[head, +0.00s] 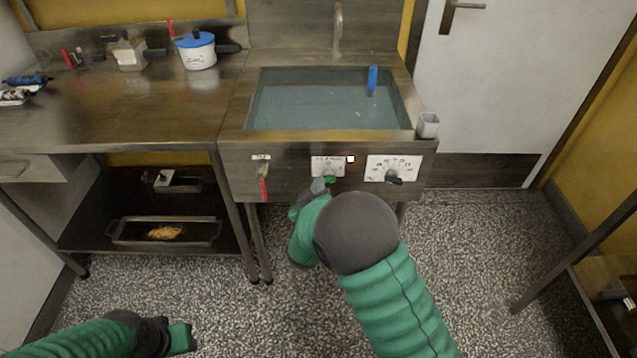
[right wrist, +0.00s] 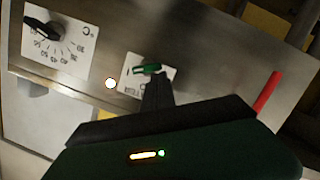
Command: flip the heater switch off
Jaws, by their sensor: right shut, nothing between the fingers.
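The heater switch is a green handle (head: 330,180) on a white plate (head: 328,163) on the front panel of the sink unit. In the right wrist view the green handle (right wrist: 148,69) lies roughly level across its plate (right wrist: 163,80). My right gripper (head: 319,186) is shut and empty, with its tips at the handle's lower left in the head view. In the right wrist view the tips (right wrist: 155,82) reach right up to the handle; I cannot tell whether they touch it. A small round lamp (head: 350,159) beside the plate glows pale. My left gripper (head: 178,338) is low at the left, away from the sink.
A temperature dial (head: 392,170) is right of the switch; a red-handled valve (head: 263,187) is left. The basin (head: 262,100) holds water and a blue-handled item (head: 373,80). A white cup (head: 428,125) hangs at the right corner. The floor in front is clear.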

